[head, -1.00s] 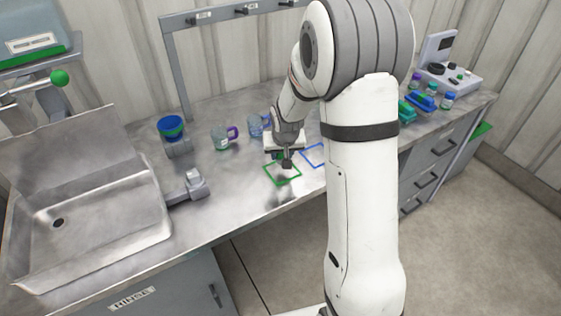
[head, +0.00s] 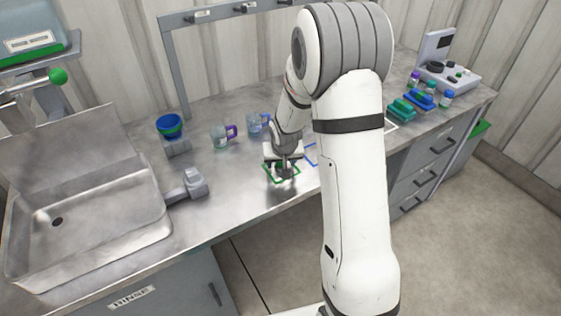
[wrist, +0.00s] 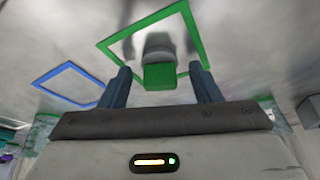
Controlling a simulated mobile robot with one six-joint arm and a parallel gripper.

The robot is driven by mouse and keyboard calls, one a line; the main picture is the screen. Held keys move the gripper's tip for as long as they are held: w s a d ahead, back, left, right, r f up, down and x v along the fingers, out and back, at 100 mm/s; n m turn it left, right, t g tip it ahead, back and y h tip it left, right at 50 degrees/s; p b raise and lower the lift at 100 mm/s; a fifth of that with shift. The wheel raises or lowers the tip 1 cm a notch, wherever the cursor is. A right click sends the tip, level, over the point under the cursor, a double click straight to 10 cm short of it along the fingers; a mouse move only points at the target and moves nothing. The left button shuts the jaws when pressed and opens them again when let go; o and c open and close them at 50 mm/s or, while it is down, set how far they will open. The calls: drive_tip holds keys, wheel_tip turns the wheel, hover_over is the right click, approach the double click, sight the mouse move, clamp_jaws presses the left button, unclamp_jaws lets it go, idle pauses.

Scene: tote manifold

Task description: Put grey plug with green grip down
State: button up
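The grey plug (wrist: 158,44) with its green grip (wrist: 158,76) is between my two fingers in the wrist view, inside the green square outline (wrist: 195,38) on the metal bench. Gaps show between the grip and both fingers. My gripper (head: 284,172) is open and low over the green outline (head: 268,178) in the head view. There the plug is too small and covered to make out clearly. The plug seems to rest on the bench top; its underside is hidden.
A blue square outline (wrist: 66,88) lies beside the green one. Two clear mugs (head: 221,138) (head: 256,123) and a blue-green cup (head: 170,127) stand behind. The sink (head: 95,220) is at left. Coloured blocks and small bottles (head: 446,98) are at right.

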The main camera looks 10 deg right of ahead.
drive_tip(key=shift+s+r, duration=0.1)
drive_tip(key=shift+r, duration=0.5)
drive_tip(key=v, duration=1.1)
drive_tip(key=s+r, duration=0.4)
drive_tip(key=s, duration=0.8)
drive_tip(key=s+r+n+g, duration=0.1)
drive_tip(key=s+r, duration=0.3)
drive_tip(key=s, duration=0.8)
drive_tip(key=shift+r+g, duration=0.25)
drive_tip(key=shift+g, duration=0.05)
